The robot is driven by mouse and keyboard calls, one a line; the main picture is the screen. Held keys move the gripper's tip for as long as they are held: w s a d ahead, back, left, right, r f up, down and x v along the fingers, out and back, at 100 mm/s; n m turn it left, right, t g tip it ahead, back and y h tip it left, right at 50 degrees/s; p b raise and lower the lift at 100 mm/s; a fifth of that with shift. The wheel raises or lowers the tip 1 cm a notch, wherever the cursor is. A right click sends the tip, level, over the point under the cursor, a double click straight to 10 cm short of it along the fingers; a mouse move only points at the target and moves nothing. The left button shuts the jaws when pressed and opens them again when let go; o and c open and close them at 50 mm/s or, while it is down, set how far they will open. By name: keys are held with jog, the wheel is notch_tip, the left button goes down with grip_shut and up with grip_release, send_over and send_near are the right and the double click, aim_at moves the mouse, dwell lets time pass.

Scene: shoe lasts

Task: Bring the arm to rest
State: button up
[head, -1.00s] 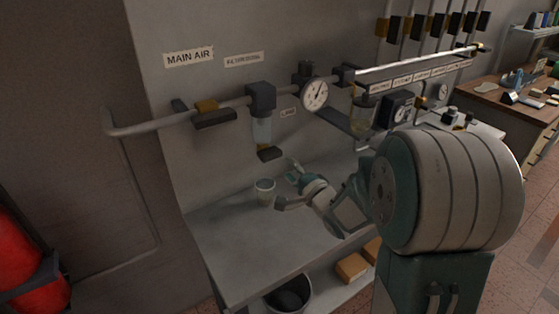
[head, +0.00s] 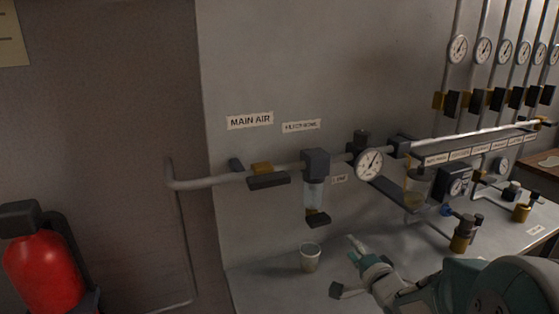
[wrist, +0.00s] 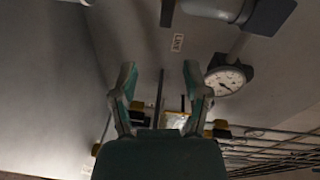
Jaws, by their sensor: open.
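My gripper (head: 348,268) is low over the grey bench, to the right of a pale cup. Its two fingers are spread apart with nothing between them. In the wrist view my gripper (wrist: 160,80) also shows both green fingers apart and empty, with the wall and piping beyond. My arm runs off the lower right of the head view. Part of the arm is cut off by the frame edge.
The cup (head: 310,257) stands upright on the bench (head: 275,285). Above it, an air pipe (head: 205,183) carries a filter bowl (head: 315,190) and a round gauge (head: 369,163). A brass-coloured fitting (head: 463,236) stands at right. A red extinguisher (head: 42,270) is at far left.

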jog(key=s+a+r+n+g+h, duration=0.1)
jog(key=s+n+g, duration=0.4)
jog(key=s, duration=0.7)
jog(key=s+a+r+n+g+h, duration=0.2)
jog(key=s+a+n+g, duration=0.2)
jog(key=s, duration=0.9)
jog(key=n+g, duration=0.2)
jog(key=n, duration=0.2)
jog(key=shift+a+r+n+h, duration=0.2)
jog(key=shift+a+n+h, duration=0.1)
jog(key=shift+h, duration=0.1)
